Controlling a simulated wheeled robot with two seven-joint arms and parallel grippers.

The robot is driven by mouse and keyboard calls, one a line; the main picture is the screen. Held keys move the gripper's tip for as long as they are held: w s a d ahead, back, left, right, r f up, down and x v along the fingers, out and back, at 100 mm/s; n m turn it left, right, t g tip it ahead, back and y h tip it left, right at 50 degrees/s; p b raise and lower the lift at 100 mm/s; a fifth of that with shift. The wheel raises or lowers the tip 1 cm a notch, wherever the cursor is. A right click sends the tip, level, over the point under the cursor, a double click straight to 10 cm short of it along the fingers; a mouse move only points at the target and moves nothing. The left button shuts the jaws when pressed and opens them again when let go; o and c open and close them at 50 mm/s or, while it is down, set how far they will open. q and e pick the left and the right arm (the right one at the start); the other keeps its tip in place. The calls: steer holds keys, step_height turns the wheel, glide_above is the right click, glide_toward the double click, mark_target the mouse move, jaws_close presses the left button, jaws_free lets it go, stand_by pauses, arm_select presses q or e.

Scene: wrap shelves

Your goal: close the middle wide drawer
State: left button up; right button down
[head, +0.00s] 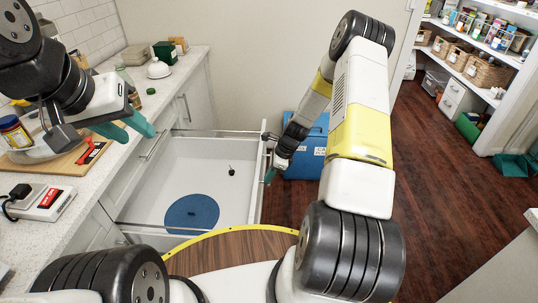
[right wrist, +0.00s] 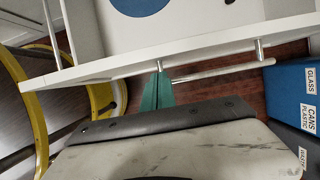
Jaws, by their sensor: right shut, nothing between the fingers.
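The wide white drawer (head: 165,185) stands pulled far out of the counter cabinet in the head view. Its front panel (right wrist: 110,66) and bar handle (right wrist: 225,70) cross the right wrist view. My right gripper (head: 269,175) is outside the drawer front, close to the handle. Its teal fingers (right wrist: 158,92) are together and empty, with tips at the front panel beside one end of the handle; contact cannot be told. My left gripper (head: 135,126) is over the counter edge, its teal fingers apart and empty.
A blue disc (head: 192,213) and a small dark item (head: 231,171) lie in the drawer. Blue recycling bins (head: 305,150) stand just beyond the drawer front. The counter (head: 60,190) holds a cutting board, jar and other items. Wooden floor (head: 440,180) is clear at right.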

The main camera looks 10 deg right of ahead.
steer(key=shift+w+a, duration=0.2)
steer(key=shift+a, duration=0.55)
